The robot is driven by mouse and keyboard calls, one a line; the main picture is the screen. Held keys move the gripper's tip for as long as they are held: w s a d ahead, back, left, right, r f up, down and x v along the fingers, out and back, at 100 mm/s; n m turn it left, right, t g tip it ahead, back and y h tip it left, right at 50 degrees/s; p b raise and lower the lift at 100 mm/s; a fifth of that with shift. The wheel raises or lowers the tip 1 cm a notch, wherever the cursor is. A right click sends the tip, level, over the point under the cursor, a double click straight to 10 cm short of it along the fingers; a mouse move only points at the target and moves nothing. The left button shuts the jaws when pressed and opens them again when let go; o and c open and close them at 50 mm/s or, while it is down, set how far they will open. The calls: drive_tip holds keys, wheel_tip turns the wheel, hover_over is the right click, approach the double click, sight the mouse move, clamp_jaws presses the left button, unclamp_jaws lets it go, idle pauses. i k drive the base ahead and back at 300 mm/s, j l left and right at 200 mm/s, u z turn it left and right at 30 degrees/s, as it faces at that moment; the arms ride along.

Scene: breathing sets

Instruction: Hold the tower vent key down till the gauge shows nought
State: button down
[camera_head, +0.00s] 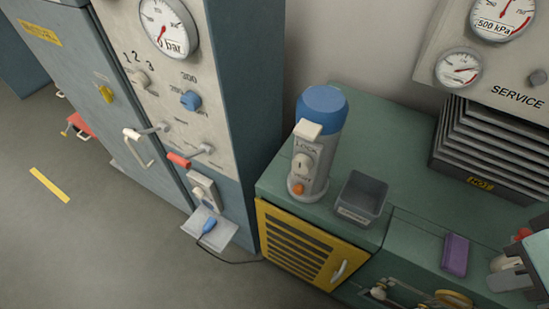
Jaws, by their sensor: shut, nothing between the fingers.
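A grey canister (313,165) with a blue domed cap stands upright on the green bench. A pale block sits high on its front, above the word LOCK, a round knob and an orange button (297,188). I cannot tell which part is the vent key. A white gauge (168,27) marked bar is on the tall panel at upper left; its red needle points down-left. Two more gauges are at upper right: one marked 500 kPa (503,16), and a smaller one (459,68).
The tall panel (215,122) carries a blue knob (190,100), levers and a red handle (178,160). An open grey bin (364,199) stands beside the canister. A purple block (455,254) lies at right. Pale and red parts (508,267) crowd the right edge.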

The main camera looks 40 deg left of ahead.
sight(297, 190)
drive_tip(key=u, duration=1.2)
